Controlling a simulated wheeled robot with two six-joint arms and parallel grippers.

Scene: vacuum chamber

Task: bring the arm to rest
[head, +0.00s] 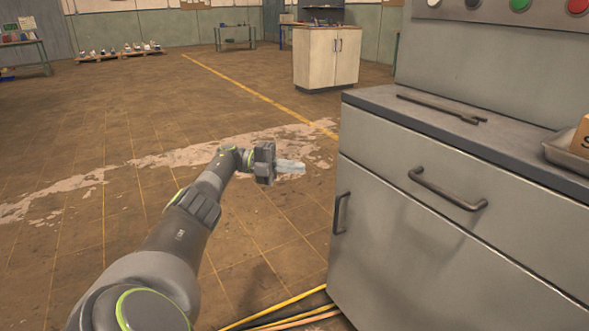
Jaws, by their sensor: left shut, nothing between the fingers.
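My left arm reaches forward from the bottom left in the head view. Its gripper (290,167) is shut and empty, in the air over the open floor, left of the grey cabinet (400,225) and apart from it. The fingers point to the right, toward the cabinet's side. My right arm and gripper are not in view.
The grey cabinet with dark handles fills the right. On its top lie a dark wrench-like tool (440,107) and part of a tray (566,158). Yellow and orange cables (285,312) run along the floor at its base. A cream cabinet (327,57) stands farther back. The floor left is clear.

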